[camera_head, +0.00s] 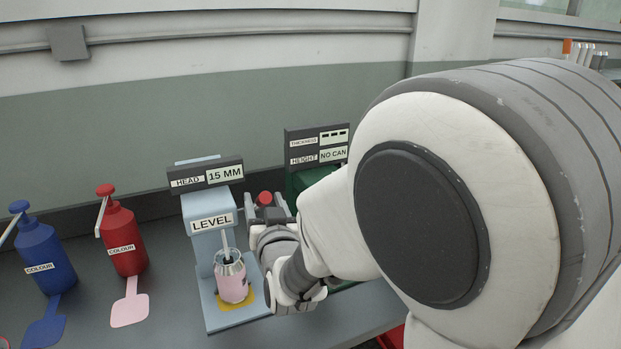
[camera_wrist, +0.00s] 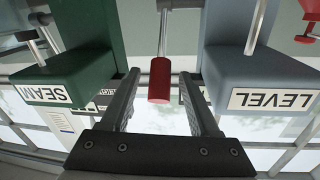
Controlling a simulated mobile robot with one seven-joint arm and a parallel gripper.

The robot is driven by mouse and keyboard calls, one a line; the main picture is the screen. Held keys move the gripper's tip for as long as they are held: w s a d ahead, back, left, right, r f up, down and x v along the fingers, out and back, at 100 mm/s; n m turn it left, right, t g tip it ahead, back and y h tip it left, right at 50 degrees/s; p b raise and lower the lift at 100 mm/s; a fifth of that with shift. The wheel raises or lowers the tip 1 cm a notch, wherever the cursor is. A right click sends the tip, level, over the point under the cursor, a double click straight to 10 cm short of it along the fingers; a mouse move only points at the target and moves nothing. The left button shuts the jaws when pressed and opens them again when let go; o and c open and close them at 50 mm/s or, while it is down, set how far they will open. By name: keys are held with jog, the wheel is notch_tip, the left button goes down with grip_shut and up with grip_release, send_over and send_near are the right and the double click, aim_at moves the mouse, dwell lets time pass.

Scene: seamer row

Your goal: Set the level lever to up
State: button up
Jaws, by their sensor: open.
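The level machine (camera_head: 200,245) is a pale blue-grey stand labelled LEVEL, with a pink can (camera_head: 231,286) on its yellow pad. Its lever has a red cylindrical knob (camera_head: 265,198), at the machine's right side. In the wrist view the red knob (camera_wrist: 159,80) hangs on a thin metal rod, between the level machine (camera_wrist: 262,75) and the green seam machine (camera_wrist: 75,75). My gripper (camera_head: 267,212) is open at the knob. In the wrist view my gripper's fingers (camera_wrist: 159,88) stand on either side of the knob, with gaps showing. Contact is not visible.
A sign (camera_head: 205,175) reads HEAD 15 MM; another (camera_head: 317,145) reads THICKNESS and HEIGHT NO CAN. Red (camera_head: 122,240) and blue (camera_head: 42,255) colour dispensers stand left. The green seam machine is close on the right, mostly behind my arm.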

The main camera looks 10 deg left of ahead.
jog(key=shift+w+a, duration=0.2)
jog(key=shift+w, duration=0.4)
grip_shut()
dwell(1.1)
